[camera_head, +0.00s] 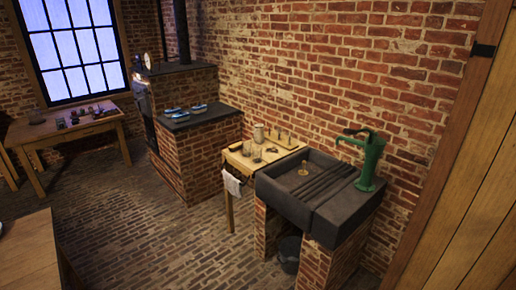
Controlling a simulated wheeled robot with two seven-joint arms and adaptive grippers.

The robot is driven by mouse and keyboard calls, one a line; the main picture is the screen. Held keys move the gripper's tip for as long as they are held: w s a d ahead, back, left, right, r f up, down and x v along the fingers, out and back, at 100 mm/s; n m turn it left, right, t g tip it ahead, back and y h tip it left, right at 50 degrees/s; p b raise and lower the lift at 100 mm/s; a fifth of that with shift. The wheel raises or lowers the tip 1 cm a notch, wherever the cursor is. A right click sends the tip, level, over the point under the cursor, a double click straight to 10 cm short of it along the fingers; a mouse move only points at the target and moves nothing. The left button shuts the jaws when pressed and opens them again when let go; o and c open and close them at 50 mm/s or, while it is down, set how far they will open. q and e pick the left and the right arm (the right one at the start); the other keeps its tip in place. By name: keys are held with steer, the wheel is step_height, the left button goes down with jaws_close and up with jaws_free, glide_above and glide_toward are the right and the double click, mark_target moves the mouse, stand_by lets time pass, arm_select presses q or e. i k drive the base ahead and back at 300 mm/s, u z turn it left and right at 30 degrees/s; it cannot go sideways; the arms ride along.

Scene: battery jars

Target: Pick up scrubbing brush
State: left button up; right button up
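I cannot make out the scrubbing brush for certain. A small dark item (272,150) lies on the small wooden side table (238,163) left of the sink, but it is too small to identify. The dark stone sink (274,199) stands on brick piers and has a small brass-coloured thing (303,171) in its basin. Neither of my grippers is in view.
Glass jars (257,153) and other small items stand on the side table, with a white cloth (232,184) hanging from it. A green pump (369,160) rises beside the sink. A dark bucket (290,253) stands below. The brick floor (150,230) is mostly clear. A wooden table (30,262) is near left.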

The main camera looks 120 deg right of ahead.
mark_target(238, 146)
steer(key=z, duration=3.65)
